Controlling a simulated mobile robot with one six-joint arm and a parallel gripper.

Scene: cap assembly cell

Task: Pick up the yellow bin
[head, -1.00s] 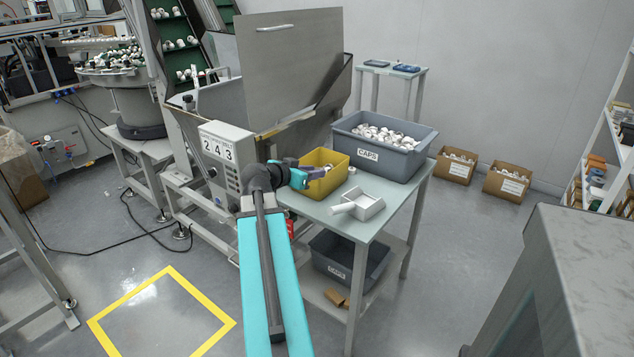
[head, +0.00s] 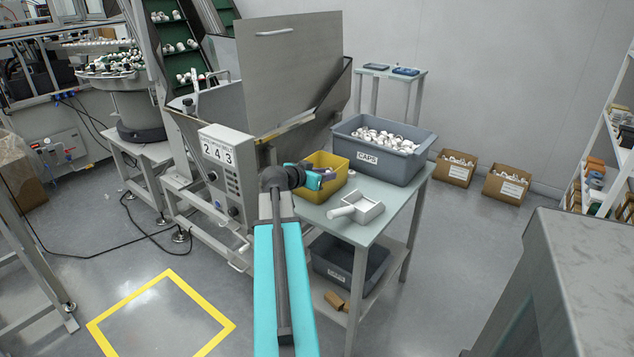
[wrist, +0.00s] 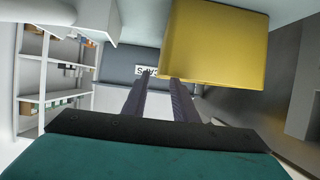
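The yellow bin (head: 340,166) stands on the light table beside the machine, with white pieces partly visible inside. My gripper (head: 325,174) is at the bin's near side in the head view, overlapping its wall. In the wrist view, the bin (wrist: 215,45) fills the upper right. The two dark fingers of my gripper (wrist: 160,78) point toward its lower left corner, at its edge. A gap shows between the fingers and nothing is seen held in it. I cannot tell whether the fingers touch the bin.
A grey bin of caps (head: 385,155) stands behind the yellow bin on the table (head: 376,231). A white scoop (head: 358,209) lies in front of it. The machine's control box (head: 222,160) is close on the left. Another grey bin (head: 345,262) is on the lower shelf.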

